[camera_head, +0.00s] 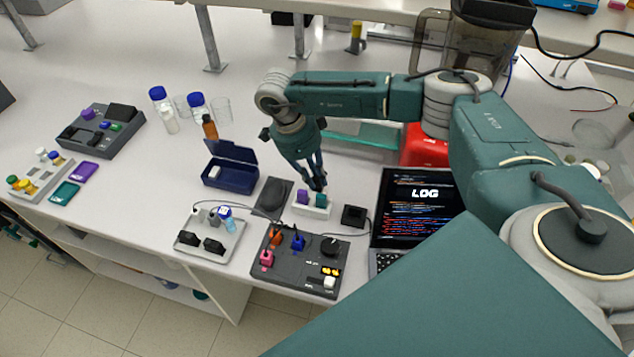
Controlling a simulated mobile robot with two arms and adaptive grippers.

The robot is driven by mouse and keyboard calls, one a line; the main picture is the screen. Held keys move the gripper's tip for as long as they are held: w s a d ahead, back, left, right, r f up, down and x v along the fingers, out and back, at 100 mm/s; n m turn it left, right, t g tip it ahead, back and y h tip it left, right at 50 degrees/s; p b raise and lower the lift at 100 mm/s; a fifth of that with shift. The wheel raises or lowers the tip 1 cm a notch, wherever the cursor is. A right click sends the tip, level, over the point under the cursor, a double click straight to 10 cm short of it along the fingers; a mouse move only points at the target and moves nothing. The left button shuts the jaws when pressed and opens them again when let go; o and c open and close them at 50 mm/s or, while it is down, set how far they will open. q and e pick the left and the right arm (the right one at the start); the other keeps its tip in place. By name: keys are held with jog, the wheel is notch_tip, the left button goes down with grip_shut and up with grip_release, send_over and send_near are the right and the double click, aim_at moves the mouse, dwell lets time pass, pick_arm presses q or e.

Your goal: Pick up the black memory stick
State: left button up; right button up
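A small white holder (312,211) stands on the bench near the middle of the view. A purple stick (303,196) and a teal stick (322,200) stand upright in it. My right gripper (317,187) points down at the holder from above, its fingertips at or just behind the tops of these sticks. The fingers look close together, but I cannot tell whether they are shut or hold anything. I cannot make out a black memory stick with certainty; the fingers may hide one. My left gripper is not in view.
A black box (353,215) with a cable and a laptop (419,207) are right of the holder. A dark pad (271,197) and an open blue case (229,172) are to its left. A dark control panel (298,262) lies in front. A red object (424,148) stands behind.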

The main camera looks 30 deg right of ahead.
jog(key=shift+w+r, duration=0.1)
jog(key=shift+r, duration=0.2)
notch_tip(320, 180, up, 11)
jog(key=b, duration=0.4)
jog(key=shift+f, duration=0.15)
grip_shut()
notch_tip(320, 180, up, 9)
send_over(315, 178)
jog(key=shift+f, duration=0.1)
